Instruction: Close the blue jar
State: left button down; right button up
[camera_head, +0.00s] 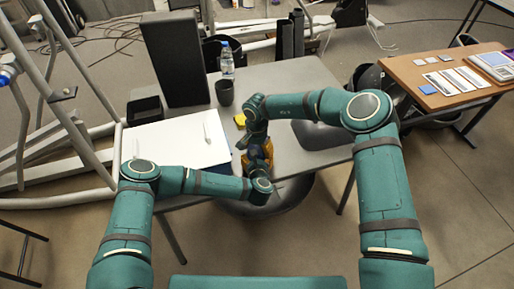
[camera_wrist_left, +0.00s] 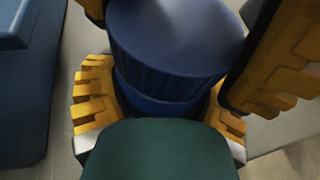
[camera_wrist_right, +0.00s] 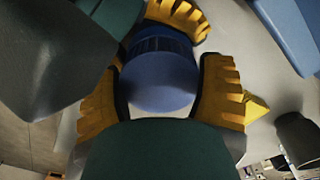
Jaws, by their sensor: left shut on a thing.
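The blue jar (camera_wrist_left: 155,100) stands between the yellow fingers of my left gripper (camera_wrist_left: 160,110), which is shut on its lower part. A smooth blue lid (camera_wrist_left: 175,40) with a ribbed side sits over the jar; a darker band shows below it. How tightly it sits I cannot tell. In the right wrist view the lid (camera_wrist_right: 160,85) lies between the fingers of my right gripper (camera_wrist_right: 160,95). They flank it closely; contact on both sides is unclear. In the head view my right gripper (camera_head: 256,140) is above the left one, and the arms mostly hide the jar.
A white board (camera_head: 175,143) with a blue edge lies left of the grippers. A yellow object (camera_head: 240,120), a dark cup (camera_head: 224,92) and a water bottle (camera_head: 227,60) stand behind them. A tall dark panel (camera_head: 175,58) is at the back left. A wooden table (camera_head: 440,75) is at right.

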jog(key=shift+c, duration=1.1)
jog(key=shift+m, duration=1.7)
jog(key=o, duration=1.3)
jog(key=shift+r, duration=2.25)
notch_tip(320, 180, up, 12)
jog(key=shift+w, duration=0.1)
